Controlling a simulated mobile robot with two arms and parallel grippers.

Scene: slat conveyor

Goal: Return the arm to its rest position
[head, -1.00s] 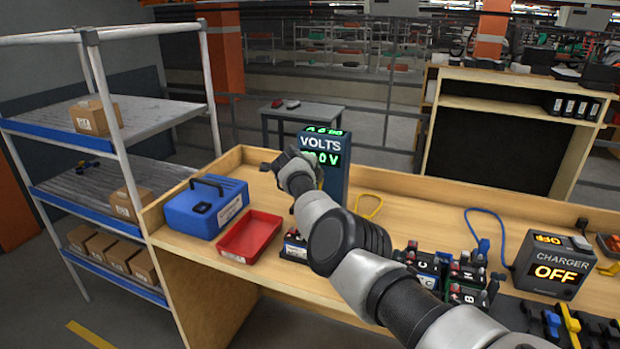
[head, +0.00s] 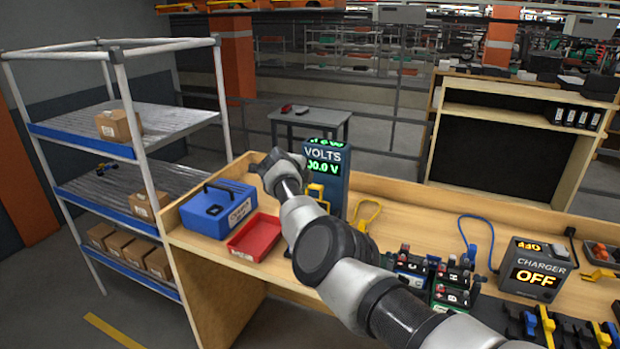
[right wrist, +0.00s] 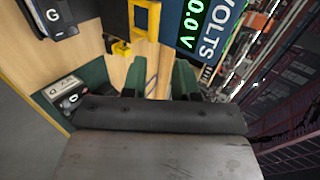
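My right arm reaches in from the lower right of the head view over the workbench (head: 405,215). Its gripper (head: 270,165) is raised near the bench's back edge, left of the blue voltage tester (head: 335,190). In the right wrist view the two dark green fingers (right wrist: 158,80) stand apart, with bare wood and cable between them and nothing held. The tester's green VOLTS display (right wrist: 200,25) shows at the top there. A battery marked G (right wrist: 52,18) lies at the upper left, clear of the fingers. My left gripper is not in view.
A blue toolbox (head: 210,212) and red tray (head: 255,234) stand on the bench's left. Several batteries in a rack (head: 435,275) and a charger reading OFF (head: 538,268) are to the right. A shelf with boxes (head: 120,125) stands at the left.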

